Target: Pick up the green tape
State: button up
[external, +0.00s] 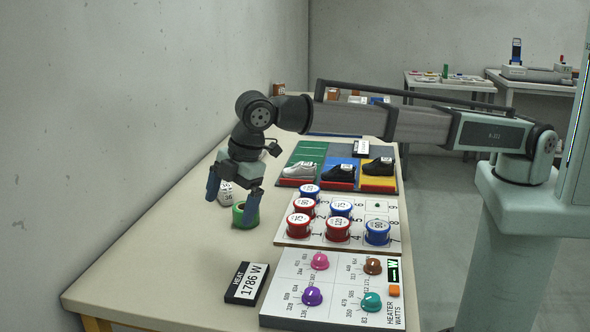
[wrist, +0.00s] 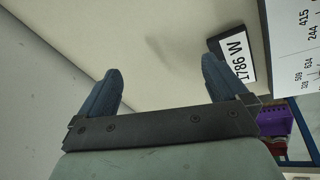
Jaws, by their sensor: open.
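The green tape (external: 239,221) is a short green roll lying on the table, left of the numbered board, in the external view. In the wrist view my gripper (wrist: 160,66) shows both blue-grey fingers spread over bare table. The tape does not show in that view.
A black "1786 W" sign (external: 246,283) lies nearer, also seen in the wrist view (wrist: 236,58). The numbered board (external: 290,241) holds red and blue rolls; a knob panel (external: 335,290) lies in front. The wall is left.

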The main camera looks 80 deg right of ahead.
aim_at(238, 208)
jog(key=d+r+n+g, duration=0.3)
jog(key=d+r, duration=0.1)
jog(key=d, duration=1)
jog(key=shift+h, duration=0.3)
jog(key=f, duration=0.8)
jog(key=shift+w+a, duration=0.25)
jog(key=shift+w, duration=0.15)
jog(key=shift+w+d+f, duration=0.1)
jog(key=shift+w+f, duration=0.05)
jog(key=shift+f, duration=1.15)
jog(key=shift+w+d+f, duration=0.1)
jog(key=shift+f, duration=1.2)
jog(key=c, duration=1.1)
